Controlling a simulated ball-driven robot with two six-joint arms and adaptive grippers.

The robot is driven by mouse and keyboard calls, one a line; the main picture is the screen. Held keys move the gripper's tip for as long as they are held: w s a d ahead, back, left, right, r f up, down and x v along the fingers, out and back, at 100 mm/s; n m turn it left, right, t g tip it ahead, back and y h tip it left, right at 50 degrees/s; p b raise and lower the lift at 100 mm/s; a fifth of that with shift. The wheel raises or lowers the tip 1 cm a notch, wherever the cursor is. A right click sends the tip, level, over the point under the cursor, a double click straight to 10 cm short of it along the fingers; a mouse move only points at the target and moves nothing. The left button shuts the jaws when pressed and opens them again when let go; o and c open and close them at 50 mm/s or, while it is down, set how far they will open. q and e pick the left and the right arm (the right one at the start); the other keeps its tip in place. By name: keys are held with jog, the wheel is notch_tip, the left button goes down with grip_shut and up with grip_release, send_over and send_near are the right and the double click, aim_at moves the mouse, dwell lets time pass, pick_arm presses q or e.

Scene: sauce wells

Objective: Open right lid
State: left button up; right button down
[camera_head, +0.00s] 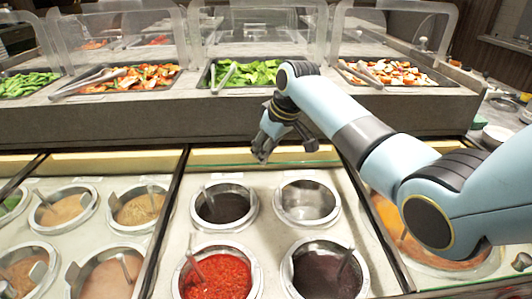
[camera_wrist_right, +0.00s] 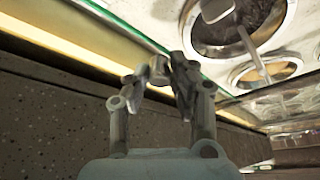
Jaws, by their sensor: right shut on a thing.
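A clear glass lid with a green edge (camera_head: 225,165) lies at the back of the middle section of sauce wells; its edge also shows in the wrist view (camera_wrist_right: 135,32). My right gripper (camera_head: 285,155) is above this back edge, fingers pointing down. In the wrist view my right gripper (camera_wrist_right: 160,75) has its fingertips close together around a small grey piece (camera_wrist_right: 159,68) beside the glass edge, probably a lid handle. The fingers hide most of that piece. My left gripper is not in view.
Round wells with dark sauce (camera_head: 222,207), red sauce (camera_head: 217,277) and ladles stand in front of the gripper. A large orange well (camera_head: 385,215) is partly behind my right arm. Behind, a counter (camera_head: 130,125) holds food trays under clear guards (camera_head: 390,25).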

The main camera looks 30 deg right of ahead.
jog(key=w, duration=0.1)
jog(key=w+d+b, duration=0.1)
jog(key=w, duration=0.1)
jog(key=shift+w+d+f, duration=0.1)
jog(key=shift+w+d, duration=0.25)
jog(key=c, duration=1.1)
grip_release()
jog(key=v, duration=1.2)
jog(key=shift+s, duration=0.1)
